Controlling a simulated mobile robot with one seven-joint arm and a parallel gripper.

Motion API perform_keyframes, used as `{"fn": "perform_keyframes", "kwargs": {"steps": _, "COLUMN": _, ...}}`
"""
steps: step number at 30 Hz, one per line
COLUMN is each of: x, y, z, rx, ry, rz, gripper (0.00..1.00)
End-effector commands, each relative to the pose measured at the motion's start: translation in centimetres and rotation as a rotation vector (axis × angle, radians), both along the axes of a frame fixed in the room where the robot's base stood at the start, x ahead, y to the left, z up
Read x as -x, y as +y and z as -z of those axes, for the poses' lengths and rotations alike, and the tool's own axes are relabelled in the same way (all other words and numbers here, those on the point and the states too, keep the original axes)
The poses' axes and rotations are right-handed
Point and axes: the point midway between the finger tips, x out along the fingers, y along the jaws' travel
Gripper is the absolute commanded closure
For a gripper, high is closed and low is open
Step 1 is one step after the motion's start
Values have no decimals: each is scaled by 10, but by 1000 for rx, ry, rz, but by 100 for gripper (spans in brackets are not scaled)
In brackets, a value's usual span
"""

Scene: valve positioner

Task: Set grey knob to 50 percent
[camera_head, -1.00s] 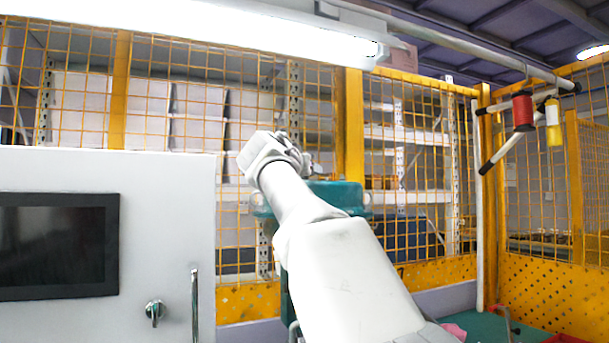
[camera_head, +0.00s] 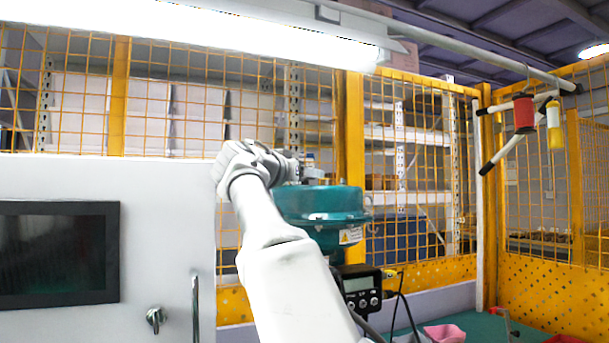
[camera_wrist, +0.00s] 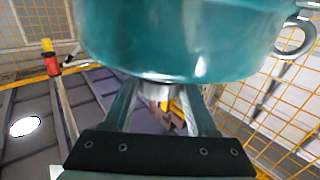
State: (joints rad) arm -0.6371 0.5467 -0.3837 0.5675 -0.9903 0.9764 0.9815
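A black valve positioner (camera_head: 362,290) with a small grey display (camera_head: 358,284) and several small round controls (camera_head: 367,302) below it shows right of my arm in the head view. I cannot tell which control is the grey knob. My gripper (camera_head: 305,171) is high above the positioner, at the top left of the teal actuator (camera_head: 322,205). In the wrist view my gripper (camera_wrist: 160,92) has its two fingers well apart. The teal actuator (camera_wrist: 185,40) fills the top there, and a silver fitting (camera_wrist: 158,90) shows between the fingers. The fingertips are partly hidden.
A white cabinet (camera_head: 165,235) with a dark screen (camera_head: 55,252) and a metal handle (camera_head: 155,318) stands at left. Yellow mesh fencing (camera_head: 415,200) runs behind. Black cables (camera_head: 408,308) hang beside the positioner. A pink object (camera_head: 445,333) lies low at right.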

Motion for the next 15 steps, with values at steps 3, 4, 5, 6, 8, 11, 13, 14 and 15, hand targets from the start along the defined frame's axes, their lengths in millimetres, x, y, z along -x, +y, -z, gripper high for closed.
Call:
{"fn": "perform_keyframes", "kwargs": {"steps": 3, "x": 0, "y": 0, "z": 0, "rx": 0, "ry": 0, "rz": 0, "gripper": 19}}
{"fn": "perform_keyframes", "kwargs": {"steps": 4, "x": 0, "y": 0, "z": 0, "rx": 0, "ry": 0, "rz": 0, "gripper": 15}}
{"fn": "perform_keyframes", "kwargs": {"steps": 5, "x": 0, "y": 0, "z": 0, "rx": 0, "ry": 0, "rz": 0, "gripper": 15}}
{"fn": "perform_keyframes", "kwargs": {"steps": 6, "x": 0, "y": 0, "z": 0, "rx": 0, "ry": 0, "rz": 0, "gripper": 15}}
{"fn": "perform_keyframes", "kwargs": {"steps": 8, "x": 0, "y": 0, "z": 0, "rx": 1, "ry": 0, "rz": 0, "gripper": 15}}
{"fn": "perform_keyframes", "kwargs": {"steps": 11, "x": 0, "y": 0, "z": 0, "rx": 1, "ry": 0, "rz": 0, "gripper": 15}}
{"fn": "perform_keyframes", "kwargs": {"steps": 13, "x": 1, "y": 0, "z": 0, "rx": 1, "ry": 0, "rz": 0, "gripper": 15}}
{"fn": "perform_keyframes", "kwargs": {"steps": 14, "x": 2, "y": 1, "z": 0, "rx": 1, "ry": 0, "rz": -1, "gripper": 15}}
{"fn": "perform_keyframes", "kwargs": {"steps": 15, "x": 4, "y": 2, "z": 1, "rx": 1, "ry": 0, "rz": -1, "gripper": 15}}
